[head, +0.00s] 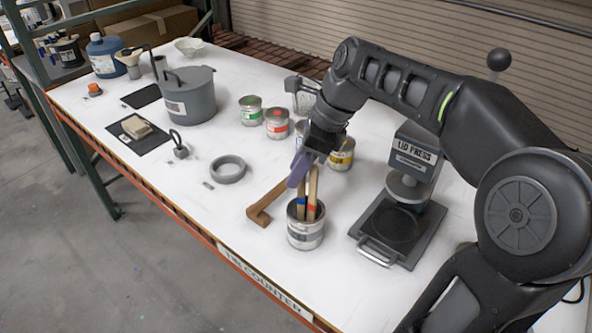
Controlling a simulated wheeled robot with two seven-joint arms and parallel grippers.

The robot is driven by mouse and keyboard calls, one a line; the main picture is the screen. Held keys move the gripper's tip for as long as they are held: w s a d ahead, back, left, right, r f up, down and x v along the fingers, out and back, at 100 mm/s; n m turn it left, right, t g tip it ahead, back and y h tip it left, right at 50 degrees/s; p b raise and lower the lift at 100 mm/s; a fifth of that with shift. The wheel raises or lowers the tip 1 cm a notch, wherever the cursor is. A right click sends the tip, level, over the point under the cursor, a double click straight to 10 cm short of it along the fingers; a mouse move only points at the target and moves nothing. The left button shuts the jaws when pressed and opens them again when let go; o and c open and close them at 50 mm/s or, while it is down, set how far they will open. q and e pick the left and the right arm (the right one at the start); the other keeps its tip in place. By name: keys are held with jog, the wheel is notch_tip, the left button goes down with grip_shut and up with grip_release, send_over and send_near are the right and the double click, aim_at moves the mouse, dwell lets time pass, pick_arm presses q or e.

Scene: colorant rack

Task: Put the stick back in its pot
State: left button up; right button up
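The pot (305,236) is an open grey tin with a pale label, near the front edge of the counter. Flat wooden sticks stand in it, one with a blue band (301,207) and one with a red band (312,208). My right gripper (298,172) points down just above and behind the pot, close to the stick tops. A purple-grey piece shows at its tip; I cannot tell whether the fingers are closed on a stick. My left gripper is not in view.
A brown wooden tool (264,207) lies left of the pot. The lid press (412,160) stands to the right. Paint tins (277,124) stand behind, with a grey ring (228,169) and large lidded pot (188,97) further left. The front-left counter is mostly clear.

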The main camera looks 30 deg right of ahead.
jog(key=v, duration=0.6)
jog(key=shift+r, duration=0.4)
jog(key=shift+s, duration=0.15)
dwell(0.4)
